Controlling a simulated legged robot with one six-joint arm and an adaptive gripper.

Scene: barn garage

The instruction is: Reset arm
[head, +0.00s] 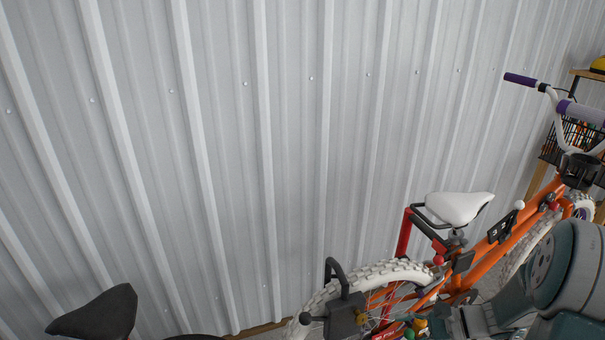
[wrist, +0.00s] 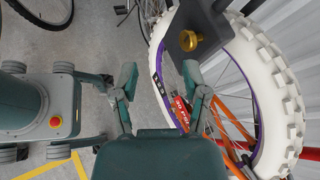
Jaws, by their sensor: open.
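My gripper (wrist: 160,80) shows in the wrist view with its two teal fingers spread apart and nothing between them. Concrete floor and part of a white-tyred wheel (wrist: 281,95) lie beyond the fingers. The right finger overlaps the wheel in the picture; I cannot tell whether it touches. In the head view my teal-grey arm reaches in at the lower right, in front of an orange bike (head: 503,246) with a white saddle (head: 458,207). The fingers are not clear in that view.
A dark clamp with a brass knob (wrist: 190,40) sits close by the wheel. A black saddle (head: 98,315) is at the lower left. A corrugated metal wall (head: 225,130) stands behind. Yellow floor lines (wrist: 55,168) and bare concrete show below.

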